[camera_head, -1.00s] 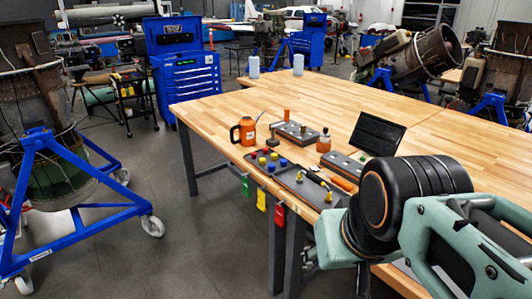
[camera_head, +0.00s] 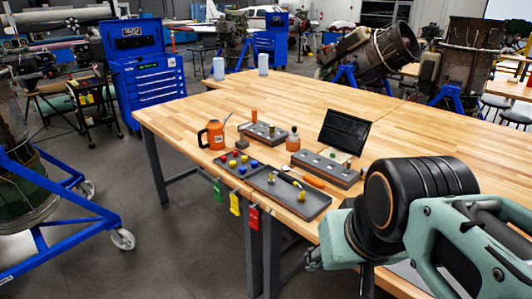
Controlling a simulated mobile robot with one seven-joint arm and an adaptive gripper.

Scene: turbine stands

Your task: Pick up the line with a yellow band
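A dark tray (camera_head: 313,207) lies at the near left edge of the wooden table. On it are a few small pieces with yellow parts (camera_head: 301,196) and a thin dark piece with a yellow part near its end. They are too small for me to tell which is the line with a yellow band. My arm reaches in from the lower right. My gripper (camera_head: 314,259) is at the end of it, low beside the table's front edge and apart from the tray. Its fingers are mostly hidden, so I cannot tell whether it is open.
The tray's left part holds red, yellow and blue knobs (camera_head: 241,160). An orange jug (camera_head: 212,135), an orange bottle (camera_head: 293,140), grey blocks (camera_head: 326,169), an orange-handled tool (camera_head: 311,180) and a dark screen (camera_head: 343,132) stand nearby. Coloured tags (camera_head: 235,204) hang off the edge.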

